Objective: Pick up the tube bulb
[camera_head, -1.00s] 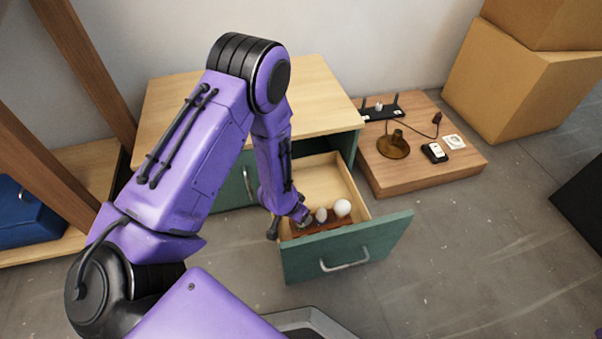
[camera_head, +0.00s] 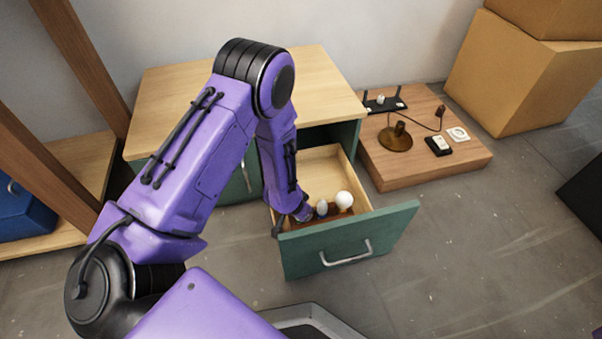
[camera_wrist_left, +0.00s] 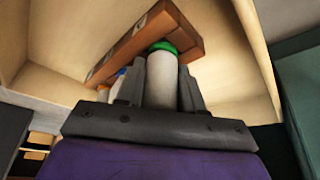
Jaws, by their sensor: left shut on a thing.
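The tube bulb (camera_wrist_left: 162,85) is a pale cylinder with a green end, seen in the left wrist view. My left gripper (camera_wrist_left: 160,98) is shut on it, one finger on each side. The green end is at the brown wooden rack (camera_wrist_left: 190,28); I cannot tell whether it is still seated there. In the head view my left gripper (camera_head: 303,213) is low inside the open drawer, at the left end of the rack, and largely hides the tube bulb. My right gripper is not in view.
A small bulb (camera_head: 322,208) and a round white bulb (camera_head: 344,200) stand in the rack, right of my gripper. The green drawer front (camera_head: 305,252) and drawer walls are close around it. A low wooden platform (camera_head: 440,165) with a lamp base (camera_head: 395,140) is at right.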

